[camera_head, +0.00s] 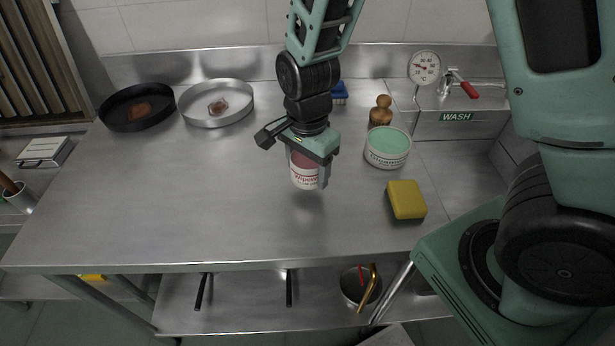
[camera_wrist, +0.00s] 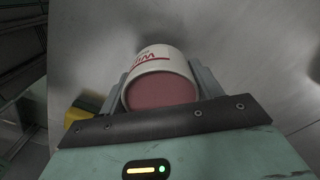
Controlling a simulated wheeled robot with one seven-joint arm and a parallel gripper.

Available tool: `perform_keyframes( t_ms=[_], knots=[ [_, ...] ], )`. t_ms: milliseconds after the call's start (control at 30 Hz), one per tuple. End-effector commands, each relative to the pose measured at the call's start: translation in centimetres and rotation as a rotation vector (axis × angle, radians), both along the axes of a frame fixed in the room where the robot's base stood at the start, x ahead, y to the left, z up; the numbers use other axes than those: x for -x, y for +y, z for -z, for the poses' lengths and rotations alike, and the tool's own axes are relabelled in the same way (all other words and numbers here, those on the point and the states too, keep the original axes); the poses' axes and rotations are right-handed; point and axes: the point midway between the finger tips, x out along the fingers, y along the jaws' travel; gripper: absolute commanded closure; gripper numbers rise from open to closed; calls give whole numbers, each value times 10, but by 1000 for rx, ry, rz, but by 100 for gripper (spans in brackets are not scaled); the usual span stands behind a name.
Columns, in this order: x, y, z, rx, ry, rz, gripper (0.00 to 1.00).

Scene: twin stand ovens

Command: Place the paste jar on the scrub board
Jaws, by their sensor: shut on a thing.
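My gripper (camera_head: 307,168) is shut on the paste jar (camera_head: 304,181), a white jar with red lettering and a dull pink top. It holds the jar over the middle of the steel table (camera_head: 200,200), seemingly a little above it. In the wrist view the jar (camera_wrist: 160,92) sits between the two fingers with its pink top toward the camera. I cannot make out a scrub board for certain; a small blue item (camera_head: 340,93) stands at the back, partly hidden behind my arm.
Right of my gripper are a green-topped tub (camera_head: 387,150), a yellow sponge (camera_head: 406,200) and a brown wooden item (camera_head: 380,112). A black pan (camera_head: 112,118) and a silver pan (camera_head: 240,110) stand back left. A sink labelled WASH is at right. The table's left and front are clear.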

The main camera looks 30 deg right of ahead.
Motion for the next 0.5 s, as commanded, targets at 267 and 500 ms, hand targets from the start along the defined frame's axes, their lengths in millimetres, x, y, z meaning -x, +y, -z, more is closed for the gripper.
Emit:
perform_keyframes(
  t_ms=[267, 500],
  knots=[
    [1, 0, 33, 1, 2, -1, 70],
    [0, 0, 34, 0, 0, -1, 70]
  ],
)
